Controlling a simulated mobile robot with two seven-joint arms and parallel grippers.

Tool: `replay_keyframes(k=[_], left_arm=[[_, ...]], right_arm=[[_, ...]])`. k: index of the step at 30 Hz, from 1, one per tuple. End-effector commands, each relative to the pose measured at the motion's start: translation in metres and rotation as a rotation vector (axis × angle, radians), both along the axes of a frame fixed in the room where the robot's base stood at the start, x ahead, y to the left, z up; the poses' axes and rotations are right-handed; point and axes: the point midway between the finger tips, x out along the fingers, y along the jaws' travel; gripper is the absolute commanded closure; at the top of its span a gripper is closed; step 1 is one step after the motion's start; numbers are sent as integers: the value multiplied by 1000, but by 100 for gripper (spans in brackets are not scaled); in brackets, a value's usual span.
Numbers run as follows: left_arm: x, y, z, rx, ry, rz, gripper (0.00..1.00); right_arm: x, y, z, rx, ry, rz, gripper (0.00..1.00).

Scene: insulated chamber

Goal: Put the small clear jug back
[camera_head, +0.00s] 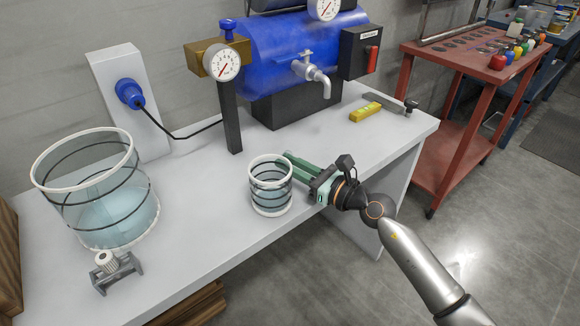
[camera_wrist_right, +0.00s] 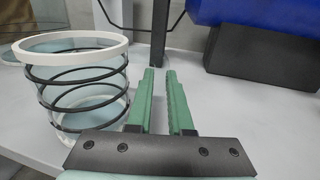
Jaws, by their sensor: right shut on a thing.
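The small clear jug (camera_head: 270,186), with a white rim and dark bands, is upright at the middle of the white bench, near its front edge. I cannot tell whether its base touches the bench. My right gripper (camera_head: 292,164) reaches in from the right, its green fingers close beside the jug's right side. In the right wrist view the jug (camera_wrist_right: 75,85) is just left of the fingers (camera_wrist_right: 162,95), which have a narrow gap between them. They are shut on the jug; the part held is not clearly visible. My left gripper is out of view.
A large clear vessel (camera_head: 104,200) with bluish liquid and a valve (camera_head: 115,268) stands at the left. A blue tank (camera_head: 290,55) with a tap (camera_head: 311,73) and gauge (camera_head: 222,63) stands behind. A yellow tool (camera_head: 366,111) lies right. A red cart (camera_head: 465,90) is beyond.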

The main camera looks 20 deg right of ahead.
Motion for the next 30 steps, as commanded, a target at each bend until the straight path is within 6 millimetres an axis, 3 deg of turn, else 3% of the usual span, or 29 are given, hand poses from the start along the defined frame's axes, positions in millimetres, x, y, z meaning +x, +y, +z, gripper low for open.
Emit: replay_keyframes(k=[6,7,15,25,30], left_arm=[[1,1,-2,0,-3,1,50],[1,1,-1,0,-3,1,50],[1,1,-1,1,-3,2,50],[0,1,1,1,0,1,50],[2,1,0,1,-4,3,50]], right_arm=[[0,0,-3,1,1,0,100],[0,0,-3,0,1,0,80],[0,0,-2,0,1,0,51],[-1,0,2,1,1,0,51],[-22,-13,-1,-2,3,-1,51]])
